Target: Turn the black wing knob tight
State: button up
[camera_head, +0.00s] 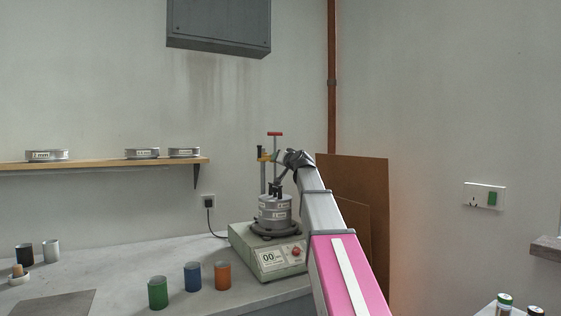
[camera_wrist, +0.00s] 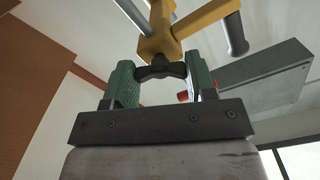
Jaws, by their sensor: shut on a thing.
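The black wing knob (camera_wrist: 160,72) sits at the end of a yellow clamp piece (camera_wrist: 158,42) in the wrist view. My gripper (camera_wrist: 161,66) has its green fingers on either side of the knob, shut on its two wings. In the head view the yellow clamp (camera_head: 264,157) is on the upright rods above the sieve shaker (camera_head: 245,245). There my gripper (camera_head: 279,157) reaches the clamp from the right, and its dark body hides the knob it holds.
A sieve stack (camera_head: 274,214) stands on the shaker below the clamp. A red T-handle (camera_head: 274,134) rises just above the clamp. Green (camera_head: 158,293), blue (camera_head: 192,277) and orange (camera_head: 222,275) cups stand at the front. A brown board (camera_head: 358,190) leans behind my arm.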

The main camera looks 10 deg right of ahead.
jog(key=m, duration=1.3)
dwell(0.7)
jog(key=o, duration=0.9)
jog(key=shift+o, duration=0.2)
jog(key=shift+s, duration=0.1)
jog(key=v, duration=1)
jog(key=shift+s, duration=0.35)
jog(key=shift+d, duration=0.1)
